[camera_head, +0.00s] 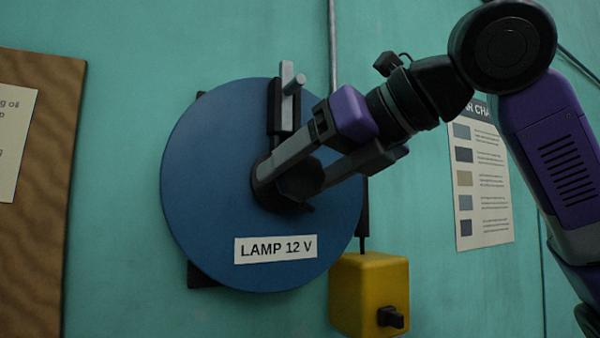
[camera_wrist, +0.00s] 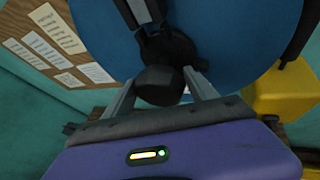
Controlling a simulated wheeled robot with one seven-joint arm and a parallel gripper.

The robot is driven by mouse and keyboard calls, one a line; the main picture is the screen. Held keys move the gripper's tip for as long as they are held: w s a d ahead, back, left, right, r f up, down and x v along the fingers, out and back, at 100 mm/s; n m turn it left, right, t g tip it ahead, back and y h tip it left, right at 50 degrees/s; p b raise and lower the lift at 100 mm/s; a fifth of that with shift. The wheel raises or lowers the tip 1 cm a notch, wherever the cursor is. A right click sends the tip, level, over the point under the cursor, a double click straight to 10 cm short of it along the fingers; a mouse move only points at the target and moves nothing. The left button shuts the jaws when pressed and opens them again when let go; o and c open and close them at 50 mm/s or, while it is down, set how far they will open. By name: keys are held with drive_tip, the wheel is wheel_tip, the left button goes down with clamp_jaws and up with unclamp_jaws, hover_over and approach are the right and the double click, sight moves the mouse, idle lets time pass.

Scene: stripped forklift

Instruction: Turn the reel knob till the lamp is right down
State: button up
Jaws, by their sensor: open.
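The reel is a blue disc (camera_head: 205,185) labelled LAMP 12 V, mounted on the teal wall. It also fills the top of the wrist view (camera_wrist: 235,35). A dark faceted knob (camera_head: 303,179) sits at its centre; in the wrist view the knob (camera_wrist: 160,84) lies between my fingers. My gripper (camera_head: 278,180) is open, with one finger on each side of the knob. I cannot tell whether either finger touches it. A grey crank-like arm with a short peg (camera_head: 287,85) points upward from the hub. I cannot make out a lamp for sure.
A yellow box (camera_head: 368,290) with a black switch-like part is at the lower right of the reel, below a black cord (camera_head: 363,215). A brown board (camera_head: 45,240) with papers is at left. A chart (camera_head: 482,190) hangs behind my arm.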

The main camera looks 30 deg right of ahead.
drive_tip(key=c, duration=1.1)
